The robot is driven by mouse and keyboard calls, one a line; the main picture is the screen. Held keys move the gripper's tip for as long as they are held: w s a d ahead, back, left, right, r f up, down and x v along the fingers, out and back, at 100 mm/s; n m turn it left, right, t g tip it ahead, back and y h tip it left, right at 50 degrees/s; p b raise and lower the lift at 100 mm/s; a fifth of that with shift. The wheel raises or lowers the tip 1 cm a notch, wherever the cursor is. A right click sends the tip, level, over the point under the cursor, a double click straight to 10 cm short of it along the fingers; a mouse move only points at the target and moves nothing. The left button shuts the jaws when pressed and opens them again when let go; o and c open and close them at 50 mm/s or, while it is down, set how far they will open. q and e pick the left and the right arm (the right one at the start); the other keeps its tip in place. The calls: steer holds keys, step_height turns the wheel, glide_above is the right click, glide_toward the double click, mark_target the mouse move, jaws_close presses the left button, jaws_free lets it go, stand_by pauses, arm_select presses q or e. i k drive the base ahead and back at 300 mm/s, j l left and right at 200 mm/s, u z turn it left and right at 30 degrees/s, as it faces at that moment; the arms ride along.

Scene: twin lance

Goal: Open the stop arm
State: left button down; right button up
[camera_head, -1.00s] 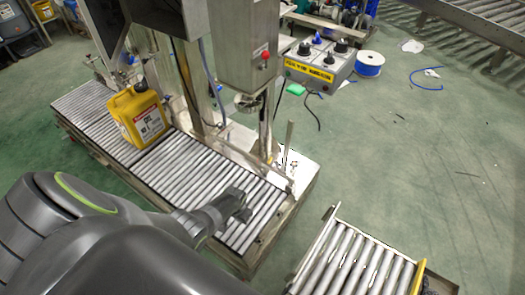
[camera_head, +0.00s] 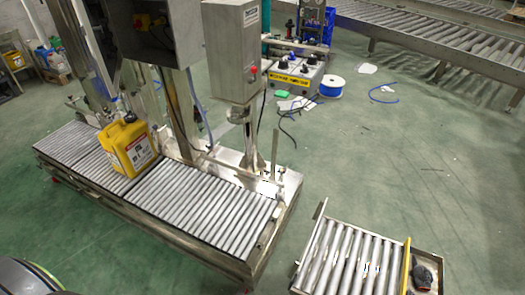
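A thin upright metal piece (camera_head: 276,153) stands at the right end of the roller conveyor (camera_head: 200,215), beside the filling machine's column; it may be the stop arm, but I cannot tell for sure. A yellow jug (camera_head: 128,146) stands upright on the conveyor's rollers, left of the middle. The machine's grey box (camera_head: 232,50) with a red button hangs above the conveyor's far side. Part of my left arm shows in the lower left corner, with its gripper out of the picture. My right gripper is not in view.
A short roller conveyor (camera_head: 310,252) with a yellow bar (camera_head: 405,268) stands at the bottom right, apart from the long one.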

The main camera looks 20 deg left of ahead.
mark_target(276, 132)
steer(key=k+z, duration=0.2)
steer(key=z, duration=0.15)
steer(key=k+z, duration=0.15)
steer(key=z, duration=0.2)
steer(key=k+l+z, duration=0.15)
steer(key=z, duration=0.2)
steer(key=j+z, duration=0.35)
steer(key=j, duration=3.05)
